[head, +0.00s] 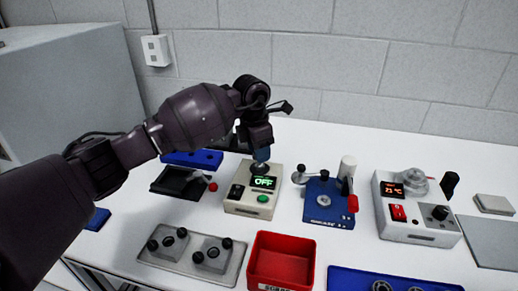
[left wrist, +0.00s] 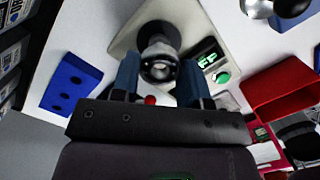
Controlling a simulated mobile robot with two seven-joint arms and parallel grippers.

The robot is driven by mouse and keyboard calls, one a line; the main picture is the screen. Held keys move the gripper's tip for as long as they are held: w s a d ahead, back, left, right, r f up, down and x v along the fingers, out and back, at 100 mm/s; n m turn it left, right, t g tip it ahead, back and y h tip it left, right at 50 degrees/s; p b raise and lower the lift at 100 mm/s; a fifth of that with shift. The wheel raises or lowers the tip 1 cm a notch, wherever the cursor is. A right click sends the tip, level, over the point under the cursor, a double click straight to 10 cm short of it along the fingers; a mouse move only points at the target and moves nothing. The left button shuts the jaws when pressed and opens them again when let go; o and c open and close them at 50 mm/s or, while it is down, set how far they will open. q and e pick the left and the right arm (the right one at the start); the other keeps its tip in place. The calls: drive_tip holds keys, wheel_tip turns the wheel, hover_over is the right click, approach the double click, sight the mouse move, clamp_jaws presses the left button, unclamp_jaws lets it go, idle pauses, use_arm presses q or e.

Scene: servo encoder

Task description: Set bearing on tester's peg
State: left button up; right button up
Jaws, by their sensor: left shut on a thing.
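The tester is a beige box (head: 247,209) with a lit green OFF display and a green button, and it stands mid-table. My left gripper (head: 262,154) points down over the back of the tester. In the left wrist view its two blue fingers (left wrist: 158,76) are shut on a small metal ring, the bearing (left wrist: 158,71). The bearing is right above the dark round peg mount on the tester (left wrist: 122,47). The gripper and the bearing hide the peg, so I cannot tell whether the ring is around it or just above it. My right gripper is not in view.
A blue press-like device (head: 322,214) with a lever stands right of the tester, and a white heater unit (head: 418,228) beyond it. A red bin (head: 253,269), a grey plate with knobs (head: 180,262) and a blue tray (head: 350,279) lie in front. A blue holed block (left wrist: 70,82) lies behind left.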

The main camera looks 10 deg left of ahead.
use_arm(q)
drive_tip(key=shift+f, duration=0.3)
drive_tip(key=shift+f, duration=0.3)
drive_tip(key=shift+f, duration=0.1)
drive_tip(key=shift+f, duration=0.35)
drive_tip(key=shift+f+b, duration=0.2)
drive_tip(key=shift+b, duration=0.1)
